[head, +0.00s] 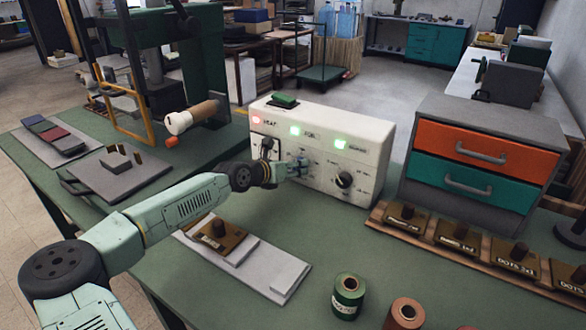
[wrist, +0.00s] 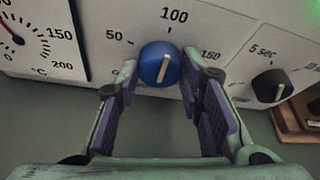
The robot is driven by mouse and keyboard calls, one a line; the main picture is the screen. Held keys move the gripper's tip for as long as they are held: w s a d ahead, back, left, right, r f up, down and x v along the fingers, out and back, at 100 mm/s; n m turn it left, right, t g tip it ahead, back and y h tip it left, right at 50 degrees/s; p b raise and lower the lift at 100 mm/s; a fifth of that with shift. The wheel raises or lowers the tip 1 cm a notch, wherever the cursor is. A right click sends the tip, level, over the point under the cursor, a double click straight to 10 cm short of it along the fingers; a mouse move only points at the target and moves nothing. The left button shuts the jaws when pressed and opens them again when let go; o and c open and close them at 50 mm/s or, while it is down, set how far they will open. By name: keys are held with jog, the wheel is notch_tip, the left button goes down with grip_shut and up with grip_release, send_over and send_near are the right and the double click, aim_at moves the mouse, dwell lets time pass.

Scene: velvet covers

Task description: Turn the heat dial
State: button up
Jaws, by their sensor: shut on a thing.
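The heat dial is a blue round knob (wrist: 160,64) with a cream pointer line, on the white front panel of the control box (head: 320,175). Marks 50, 100 and 150 surround it; the pointer line lies nearly upright, leaning slightly right at its top. My gripper (wrist: 162,75) has its purple-padded fingers on either side of the knob, shut on it. In the head view my gripper (head: 297,168) reaches the panel from the left and partly hides the dial. A temperature gauge (wrist: 40,40) with a red needle shows left of the dial.
A black seconds dial (wrist: 272,86) sits right of the blue knob. The box has a red lamp (head: 256,119) and two green lamps. A drawer cabinet (head: 480,150) stands to the right.

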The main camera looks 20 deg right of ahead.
dwell(0.4)
jog(key=o, duration=1.2)
jog(key=shift+c, duration=0.2)
jog(key=v, duration=1.2)
jog(key=shift+s, duration=0.15)
jog(key=shift+d+r, duration=0.1)
